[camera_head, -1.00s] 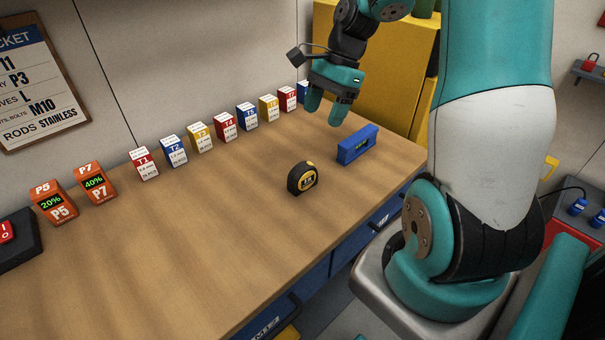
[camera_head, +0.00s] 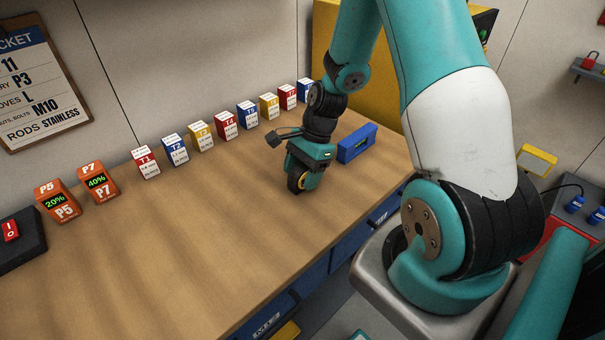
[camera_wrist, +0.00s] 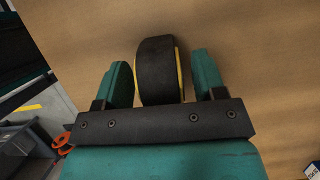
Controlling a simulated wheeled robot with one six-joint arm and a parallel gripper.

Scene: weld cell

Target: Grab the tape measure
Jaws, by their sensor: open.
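The black and yellow tape measure (camera_head: 296,181) stands on the wooden bench, partly hidden by my gripper in the head view. In the wrist view the tape measure (camera_wrist: 157,70) sits upright between my two teal fingers.
A row of several small labelled boxes (camera_head: 201,137) lines the wall side. Two orange boxes (camera_head: 98,182) stand at left. The wooden bench (camera_head: 190,250) is clear in front.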

